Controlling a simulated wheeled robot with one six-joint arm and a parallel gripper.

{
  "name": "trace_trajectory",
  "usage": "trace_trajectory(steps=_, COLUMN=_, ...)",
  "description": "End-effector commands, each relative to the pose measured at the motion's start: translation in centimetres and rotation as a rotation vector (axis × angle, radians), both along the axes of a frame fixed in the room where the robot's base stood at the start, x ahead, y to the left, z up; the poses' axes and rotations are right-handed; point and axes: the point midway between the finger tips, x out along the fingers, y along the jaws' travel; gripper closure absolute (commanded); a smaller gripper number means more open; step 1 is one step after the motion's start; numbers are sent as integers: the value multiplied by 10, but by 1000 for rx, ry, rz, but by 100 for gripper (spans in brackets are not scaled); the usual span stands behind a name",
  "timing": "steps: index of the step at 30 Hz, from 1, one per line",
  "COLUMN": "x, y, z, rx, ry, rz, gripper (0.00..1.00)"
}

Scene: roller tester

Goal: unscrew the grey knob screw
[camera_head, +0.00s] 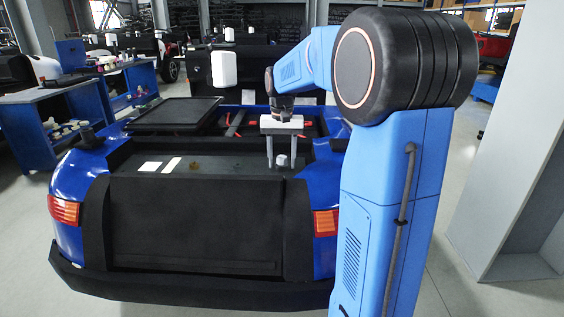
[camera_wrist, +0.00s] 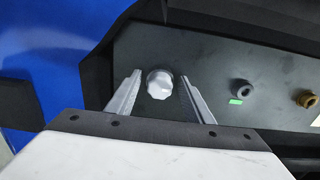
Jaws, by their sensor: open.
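The grey knob screw (camera_wrist: 160,83) is a light grey, faceted knob on the dark panel (camera_wrist: 215,70) in the wrist view. It also shows in the head view (camera_head: 282,160), near the right end of the panel on the blue machine. My gripper (camera_wrist: 155,80) is open, with one finger on each side of the knob. A gap shows between each finger and the knob. In the head view my gripper (camera_head: 283,150) points down over the knob. How far the fingertips are above the panel is hard to tell.
In the wrist view a dark grey round part (camera_wrist: 242,88) with a green label and a brass-coloured part (camera_wrist: 306,99) sit to the right on the panel. Blue bodywork (camera_wrist: 60,50) lies left. A blue workbench (camera_head: 40,115) with small parts stands at far left in the head view.

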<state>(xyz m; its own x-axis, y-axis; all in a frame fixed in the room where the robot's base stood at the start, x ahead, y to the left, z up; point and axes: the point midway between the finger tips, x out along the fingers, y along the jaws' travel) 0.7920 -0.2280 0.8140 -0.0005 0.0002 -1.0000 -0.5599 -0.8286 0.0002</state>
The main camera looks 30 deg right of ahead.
Motion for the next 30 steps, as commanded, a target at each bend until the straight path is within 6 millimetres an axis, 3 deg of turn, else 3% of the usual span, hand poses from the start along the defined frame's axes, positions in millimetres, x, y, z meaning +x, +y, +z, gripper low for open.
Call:
trace_trajectory(steps=11, x=0, y=0, z=-1, rx=0, ry=0, rz=-18, gripper=53)
trace_trajectory(steps=30, x=0, y=0, z=0, rx=0, ry=0, rz=-640, gripper=53)
